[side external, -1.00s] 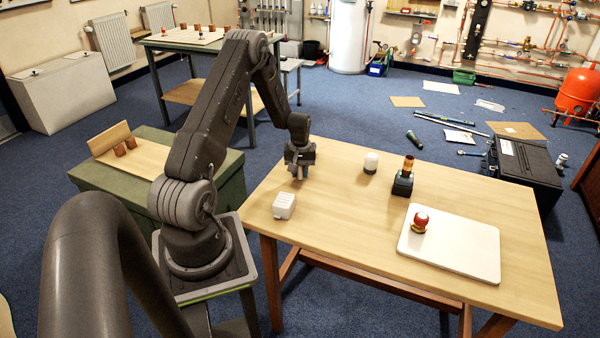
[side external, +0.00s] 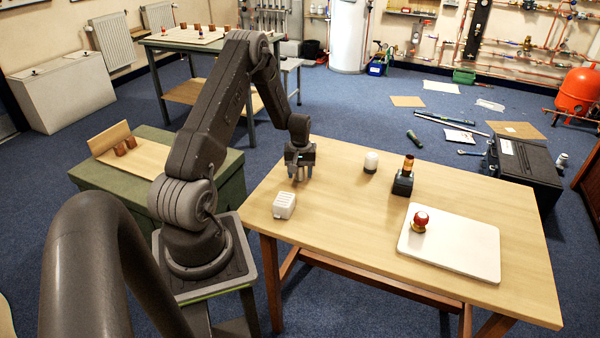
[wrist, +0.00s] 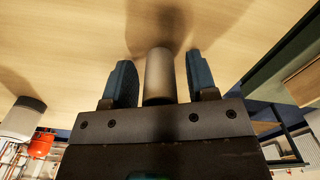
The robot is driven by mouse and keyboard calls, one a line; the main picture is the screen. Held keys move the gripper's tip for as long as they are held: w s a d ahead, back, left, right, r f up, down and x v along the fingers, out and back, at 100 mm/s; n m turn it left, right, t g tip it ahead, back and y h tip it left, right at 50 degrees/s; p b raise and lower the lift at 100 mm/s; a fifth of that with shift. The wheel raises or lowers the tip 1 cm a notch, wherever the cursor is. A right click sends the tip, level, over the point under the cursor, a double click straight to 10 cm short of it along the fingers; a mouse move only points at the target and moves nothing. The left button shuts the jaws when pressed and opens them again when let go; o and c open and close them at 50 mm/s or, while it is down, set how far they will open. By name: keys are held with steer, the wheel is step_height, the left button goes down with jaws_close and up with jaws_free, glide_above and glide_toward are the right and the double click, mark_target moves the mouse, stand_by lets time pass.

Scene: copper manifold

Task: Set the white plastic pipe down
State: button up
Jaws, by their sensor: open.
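The white plastic pipe (wrist: 159,76) shows in the wrist view as a short pale cylinder between my fingers. My gripper (wrist: 161,78) is open, with a gap on each side of the pipe, and neither finger touches it. In the side view my gripper (side external: 300,178) points down at the far left end of the wooden table (side external: 340,235). The pipe is hard to make out there, between the fingers. The pipe's far end is close to the table top; I cannot tell exactly how it meets the wood.
A white vented block (side external: 284,205) sits in front of my gripper. A white cylinder with a dark end (side external: 371,162) and a copper piece in a black holder (side external: 403,180) stand to the right. A red-topped valve (side external: 420,221) stands on a white board (side external: 460,248). The table's front middle is clear.

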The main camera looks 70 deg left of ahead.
step_height(320, 180, up, 11)
steer(key=shift+r, duration=0.2)
steer(key=d+r+m+t+y, duration=0.1)
steer(key=d+r+m+t, duration=0.4)
steer(key=d+r, duration=1.4)
steer(key=s+d+r+m, duration=0.1)
steer(key=s+d+m, duration=0.3)
steer(key=d, duration=0.5)
steer(key=s+d+r+m+h, duration=0.1)
steer(key=s+d+m, duration=0.3)
steer(key=s+d, duration=0.4)
steer(key=shift+s+d+r+m+t, duration=0.3)
steer(key=shift+s+d, duration=0.05)
steer(key=shift+s, duration=0.1)
